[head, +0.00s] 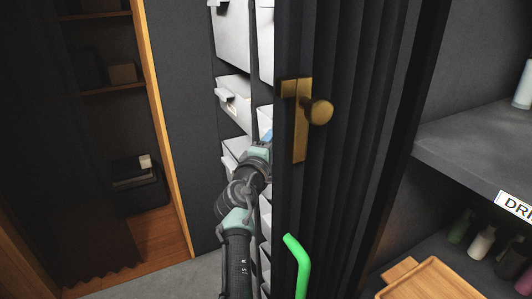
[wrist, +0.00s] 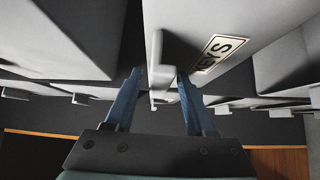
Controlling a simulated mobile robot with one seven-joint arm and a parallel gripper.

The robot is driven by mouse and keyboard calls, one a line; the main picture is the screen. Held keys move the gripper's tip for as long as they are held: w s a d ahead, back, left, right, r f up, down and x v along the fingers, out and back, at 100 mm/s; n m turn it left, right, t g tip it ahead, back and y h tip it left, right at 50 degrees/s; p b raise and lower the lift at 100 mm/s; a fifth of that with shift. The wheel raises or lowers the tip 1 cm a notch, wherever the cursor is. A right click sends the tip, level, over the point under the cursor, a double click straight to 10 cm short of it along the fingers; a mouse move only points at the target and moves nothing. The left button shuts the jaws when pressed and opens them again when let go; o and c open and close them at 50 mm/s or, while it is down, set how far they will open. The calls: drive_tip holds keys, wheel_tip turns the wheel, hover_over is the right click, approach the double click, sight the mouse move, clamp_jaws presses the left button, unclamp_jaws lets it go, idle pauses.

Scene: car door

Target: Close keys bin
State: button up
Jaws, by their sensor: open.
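The keys bin (wrist: 245,22) is a pale grey bin at the top of the wrist view, with a white label reading KEYS (wrist: 218,53). Its pale handle (wrist: 155,62) projects toward my gripper. My gripper (wrist: 160,78) is open, with one blue finger on each side of the handle; I cannot tell whether either finger touches it. In the head view my gripper is mostly hidden behind the dark pleated door, with only a bit of blue (head: 266,136) showing. I cannot tell there which bin is the keys bin.
Several other pale bins (head: 232,104) are stacked in a column, some sticking out. The dark pleated door (head: 345,150) with a brass knob (head: 319,112) stands close to the right of my arm. A green bar (head: 299,268) is low in front. Shelves (head: 480,150) are at right.

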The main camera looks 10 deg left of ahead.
drive_tip(key=p+v, duration=0.1)
drive_tip(key=v, duration=1)
drive_tip(key=shift+s, duration=0.25)
drive_tip(key=shift+a, duration=0.1)
